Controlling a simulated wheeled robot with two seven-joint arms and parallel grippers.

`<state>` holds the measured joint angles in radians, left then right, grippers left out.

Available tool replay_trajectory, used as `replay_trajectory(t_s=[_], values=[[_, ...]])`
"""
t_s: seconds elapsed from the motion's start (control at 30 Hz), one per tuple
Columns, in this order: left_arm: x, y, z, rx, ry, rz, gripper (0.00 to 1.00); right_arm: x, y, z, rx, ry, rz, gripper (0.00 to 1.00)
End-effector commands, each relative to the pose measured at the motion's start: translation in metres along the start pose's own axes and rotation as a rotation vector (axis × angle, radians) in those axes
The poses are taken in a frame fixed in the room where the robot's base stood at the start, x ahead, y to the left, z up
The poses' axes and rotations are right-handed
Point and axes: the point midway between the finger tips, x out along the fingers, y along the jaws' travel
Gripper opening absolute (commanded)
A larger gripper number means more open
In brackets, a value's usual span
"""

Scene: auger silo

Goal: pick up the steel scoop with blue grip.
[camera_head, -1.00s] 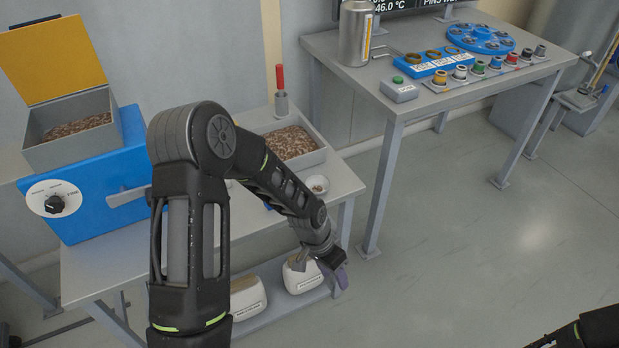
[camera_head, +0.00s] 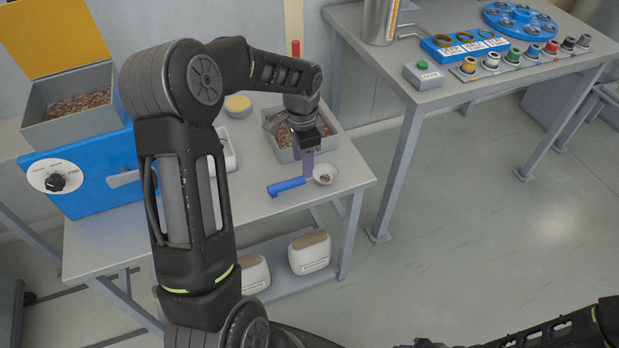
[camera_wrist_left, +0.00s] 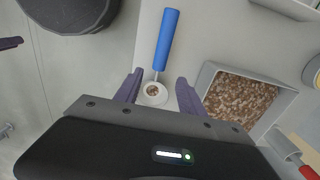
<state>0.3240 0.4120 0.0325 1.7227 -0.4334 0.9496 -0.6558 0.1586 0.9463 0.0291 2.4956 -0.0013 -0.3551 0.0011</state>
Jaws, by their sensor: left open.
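The steel scoop (camera_head: 325,174) lies on the grey bench near its right edge, its blue grip (camera_head: 286,187) pointing left. Some brown bits show in its round bowl. In the left wrist view the blue grip (camera_wrist_left: 166,40) points up the picture and the bowl (camera_wrist_left: 153,97) sits between the fingers as seen from above. My left gripper (camera_head: 306,158) is open and empty, fingers pointing down, above and just behind the scoop; the fingers (camera_wrist_left: 159,82) appear apart from it.
A grey tray (camera_head: 342,146) of brown pellets is close behind the scoop. A yellow-topped dish (camera_head: 238,104) and a partly hidden white container (camera_head: 231,160) stand to the left, near the blue machine (camera_head: 88,174). White bins (camera_head: 310,252) stand on the lower shelf. Floor on the right is clear.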

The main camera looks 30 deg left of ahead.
Motion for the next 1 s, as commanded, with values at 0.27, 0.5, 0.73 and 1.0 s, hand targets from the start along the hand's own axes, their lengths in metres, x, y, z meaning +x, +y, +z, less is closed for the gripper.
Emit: replay_trajectory(t_s=[0.27,0.5,0.73,1.0], values=[[0.004,0.0,0.0,-0.001,0.002,-0.001,0.47,0.0,0.0,0.0,0.0,0.0,0.0,0.49],[0.018,0.002,0.0,0.0,0.0,0.003,0.47,-0.006,-0.002,0.0,0.0,0.0,0.0,0.49],[0.051,0.003,0.001,-0.001,0.001,0.002,0.47,-0.011,-0.004,0.0,0.0,0.0,0.0,0.49],[0.056,0.003,0.0,-0.001,0.002,0.0,0.47,-0.011,-0.004,0.0,0.0,-0.001,0.0,0.49]])
